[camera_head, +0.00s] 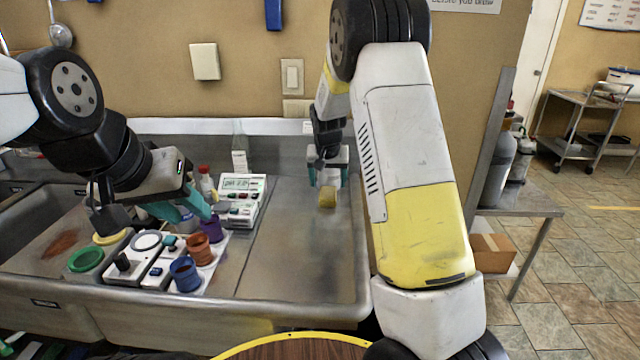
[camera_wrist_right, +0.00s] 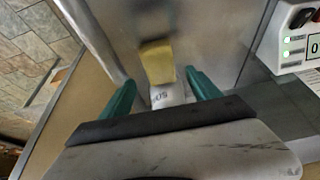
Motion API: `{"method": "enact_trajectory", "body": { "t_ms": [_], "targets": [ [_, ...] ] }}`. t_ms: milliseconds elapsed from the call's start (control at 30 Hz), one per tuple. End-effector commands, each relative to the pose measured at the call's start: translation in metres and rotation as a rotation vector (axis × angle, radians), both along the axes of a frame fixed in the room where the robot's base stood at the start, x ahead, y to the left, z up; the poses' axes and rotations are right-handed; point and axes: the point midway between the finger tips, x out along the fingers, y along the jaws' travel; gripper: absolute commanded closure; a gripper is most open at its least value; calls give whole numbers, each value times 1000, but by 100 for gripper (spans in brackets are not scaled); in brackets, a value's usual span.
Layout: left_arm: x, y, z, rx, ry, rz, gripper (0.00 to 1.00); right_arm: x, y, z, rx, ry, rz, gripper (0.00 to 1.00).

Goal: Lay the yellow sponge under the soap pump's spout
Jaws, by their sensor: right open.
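The yellow sponge (camera_head: 327,197) is a small block on the steel counter, just below my right gripper (camera_head: 328,180). In the right wrist view the sponge (camera_wrist_right: 157,62) shows at and just past the tips of my right gripper (camera_wrist_right: 163,82), whose teal fingers are apart. A white piece with partly hidden letters like "SO" (camera_wrist_right: 168,95) lies between those fingers; it may be the soap pump, but I see no clear spout. My left gripper (camera_head: 188,208), with teal fingers, hangs by the cups at left; its opening is unclear.
A white pH meter (camera_head: 242,188) and a clear bottle (camera_head: 240,155) stand at the back. Purple (camera_head: 212,229), orange (camera_head: 201,249) and blue (camera_head: 185,273) cups stand on a white tray. The steel counter (camera_head: 290,255) in front of the sponge is clear.

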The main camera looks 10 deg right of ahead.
Motion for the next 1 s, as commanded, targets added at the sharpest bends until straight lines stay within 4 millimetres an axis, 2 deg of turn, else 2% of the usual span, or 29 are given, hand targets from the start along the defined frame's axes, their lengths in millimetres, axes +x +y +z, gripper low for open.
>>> {"method": "enact_trajectory", "body": {
  "t_ms": [33,200,467,567,667,800,1000],
  "targets": [
    [0,0,0,0,0,0,64,-5,2,13,2,-3,1,29],
    [0,0,0,0,0,0,64,-17,4,42,1,-2,0,29],
    [0,0,0,0,0,0,64,-30,4,67,9,-2,-1,29],
    [0,0,0,0,0,0,64,-48,0,85,38,-6,6,29],
    [0,0,0,0,0,0,64,-83,-6,112,89,-15,23,29],
    [0,0,0,0,0,0,64,-150,-10,152,156,-40,72,29],
    [0,0,0,0,0,0,64,-251,-9,186,196,-93,166,29]
  ]
}}
